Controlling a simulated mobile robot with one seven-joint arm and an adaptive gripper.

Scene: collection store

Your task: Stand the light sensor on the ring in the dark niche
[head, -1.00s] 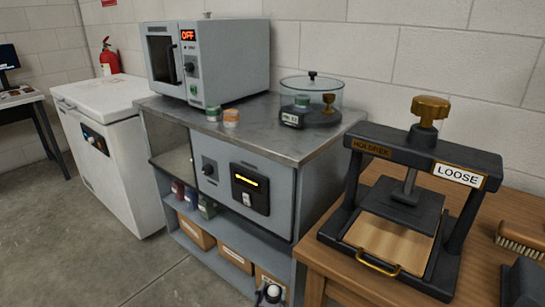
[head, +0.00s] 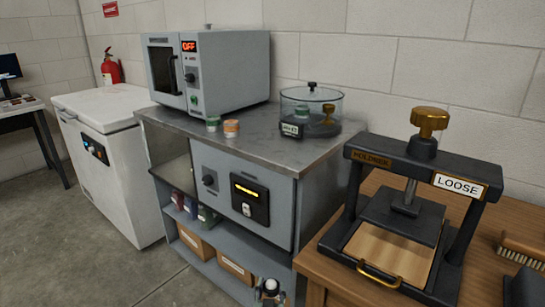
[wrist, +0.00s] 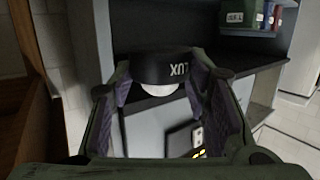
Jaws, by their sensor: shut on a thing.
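My gripper (wrist: 165,100) is shut on the light sensor (wrist: 165,67), a black round body marked LUX with a white dome. The LUX text appears upside down in the wrist view. In the head view the sensor (head: 269,286) shows small at the bottom edge, in front of the grey cabinet, its white dome visible. An open niche (head: 172,172) is in the cabinet's upper left, beside the panel with the knob and yellow-lit display. I cannot make out a ring in it. The sensor is apart from the niche, to its lower right.
The cabinet's lower shelf (head: 215,243) holds small coloured boxes and cardboard boxes. An oven reading OFF (head: 212,75), two small jars and a glass-lidded dish (head: 310,110) stand on top. A press marked LOOSE (head: 410,200) is on the wooden table at right. A white chest (head: 115,150) stands left.

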